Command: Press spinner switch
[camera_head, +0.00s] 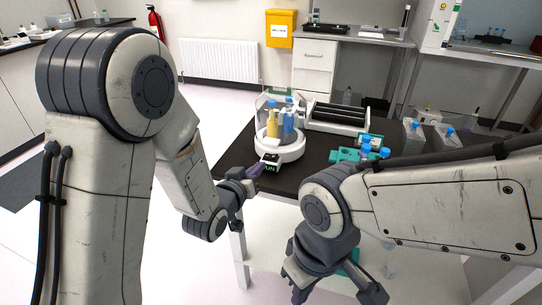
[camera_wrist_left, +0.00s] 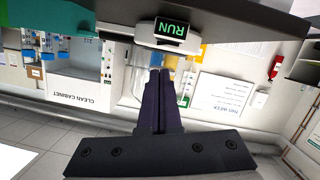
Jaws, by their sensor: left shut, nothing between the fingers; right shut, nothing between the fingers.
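The spinner (camera_head: 289,152) is a white round device on the dark table, with a yellow and a blue bottle inside a clear cover. Its switch (camera_head: 271,160) at the front carries a dark panel with green letters, partly covered by my left gripper. In the left wrist view the panel (camera_wrist_left: 170,34) reads RUN upside down. My left gripper (camera_head: 257,168) is shut and empty, its purple fingertips (camera_wrist_left: 159,72) close to the switch. I cannot tell if they touch it. My right gripper (camera_head: 301,294) is shut and empty at the bottom, low in front of the table.
A dark table (camera_head: 232,150) holds the spinner, a roller device (camera_head: 338,115) behind it and a green rack (camera_head: 347,155) with blue-capped bottles to the right. Clear containers (camera_head: 413,135) stand further right. My right forearm covers the table's front right. Floor is free to the left.

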